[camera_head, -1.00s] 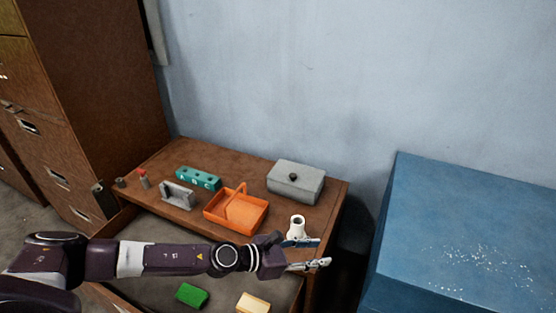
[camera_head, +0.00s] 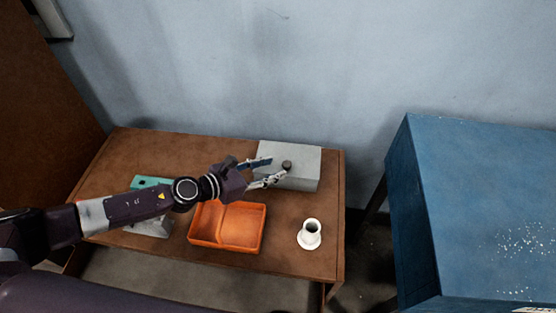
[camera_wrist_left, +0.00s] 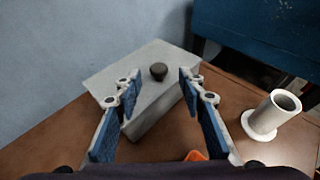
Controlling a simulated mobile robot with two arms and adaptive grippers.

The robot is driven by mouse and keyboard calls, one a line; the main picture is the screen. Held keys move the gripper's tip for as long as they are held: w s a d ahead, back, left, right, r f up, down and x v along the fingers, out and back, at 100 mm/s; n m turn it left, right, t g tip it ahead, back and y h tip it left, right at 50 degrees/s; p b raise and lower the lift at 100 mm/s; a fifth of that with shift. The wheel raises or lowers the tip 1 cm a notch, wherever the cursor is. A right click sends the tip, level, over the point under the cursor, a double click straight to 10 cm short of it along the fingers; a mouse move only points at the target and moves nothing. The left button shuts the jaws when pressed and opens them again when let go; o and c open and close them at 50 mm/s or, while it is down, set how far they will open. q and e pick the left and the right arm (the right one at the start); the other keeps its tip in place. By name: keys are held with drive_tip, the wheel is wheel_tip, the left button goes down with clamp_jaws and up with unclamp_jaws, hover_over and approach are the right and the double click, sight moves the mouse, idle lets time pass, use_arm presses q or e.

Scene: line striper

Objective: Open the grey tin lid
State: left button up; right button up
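The grey tin (camera_head: 305,181) stands at the back right of the brown table, its lid (camera_head: 302,154) on top with a dark round knob (camera_head: 287,165). In the left wrist view the knob (camera_wrist_left: 158,71) shows ahead of and between the fingers. My left gripper (camera_head: 277,170) is open, its fingertips over the left part of the tin, just short of the knob. In the left wrist view the open gripper (camera_wrist_left: 160,88) has nothing between its pads. My right gripper is not in view.
An orange tray (camera_head: 240,228) lies in front of the tin. A white flanged cylinder (camera_head: 310,234) stands to its right. A teal block (camera_head: 146,182) is partly behind my left arm. A blue cabinet (camera_head: 470,190) stands right, beyond a gap.

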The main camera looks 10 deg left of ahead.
sight(285, 164)
use_arm(q)
drive_tip(key=x, duration=0.3)
drive_tip(key=shift+x, duration=0.85)
drive_tip(key=shift+a+f, duration=0.1)
drive_tip(key=shift+a, duration=0.05)
drive_tip(key=c, duration=0.6)
clamp_jaws()
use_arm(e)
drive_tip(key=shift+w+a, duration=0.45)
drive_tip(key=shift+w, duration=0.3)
